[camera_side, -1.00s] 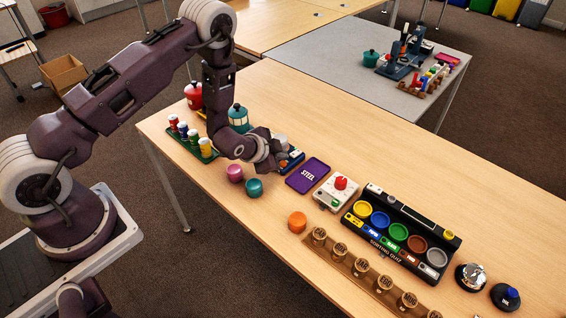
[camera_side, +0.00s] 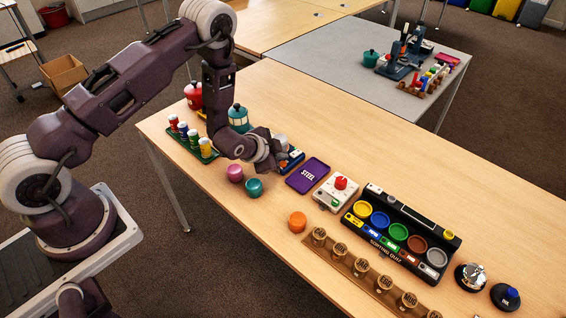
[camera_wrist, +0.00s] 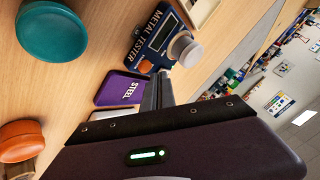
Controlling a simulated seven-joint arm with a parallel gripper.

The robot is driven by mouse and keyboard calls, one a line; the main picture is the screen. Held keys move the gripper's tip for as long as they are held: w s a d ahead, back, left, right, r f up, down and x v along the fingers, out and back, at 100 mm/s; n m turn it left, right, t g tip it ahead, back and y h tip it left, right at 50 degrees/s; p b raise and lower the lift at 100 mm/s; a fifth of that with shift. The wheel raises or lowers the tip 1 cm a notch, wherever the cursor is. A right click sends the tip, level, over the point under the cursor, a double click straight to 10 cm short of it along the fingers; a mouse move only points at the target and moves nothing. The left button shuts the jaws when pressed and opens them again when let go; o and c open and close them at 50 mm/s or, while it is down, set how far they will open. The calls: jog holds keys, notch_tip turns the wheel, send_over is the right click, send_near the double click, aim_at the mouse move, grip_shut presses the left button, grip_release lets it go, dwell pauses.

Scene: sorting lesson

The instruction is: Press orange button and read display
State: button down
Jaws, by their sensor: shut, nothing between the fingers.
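The blue metal tester (camera_wrist: 163,35) lies on the table in the wrist view, lettered "METAL TESTER". Its orange button (camera_wrist: 145,67) shows near the lower left, and its small dark display (camera_wrist: 171,22) is too small and tilted to read. A grey round knob (camera_wrist: 186,50) is at its right edge. In the side view the tester (camera_side: 295,157) is partly hidden behind my gripper. My gripper (camera_wrist: 160,80) is shut and empty, its fingertips close beside the orange button; I cannot tell whether they touch it.
A purple "STEEL" tray (camera_side: 307,176) lies beside the tester. Pink (camera_side: 235,173), teal (camera_side: 254,187) and orange (camera_side: 297,222) round pieces stand nearer the front. A white box with a red knob (camera_side: 340,183) and a sorting unit (camera_side: 390,235) lie to the right.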

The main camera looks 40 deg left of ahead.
jog(key=shift+f, duration=0.4)
jog(key=shift+f, duration=0.45)
dwell(0.8)
jog(key=shift+r, duration=0.85)
jog(key=shift+r, duration=0.1)
jog(key=shift+r, duration=2.45)
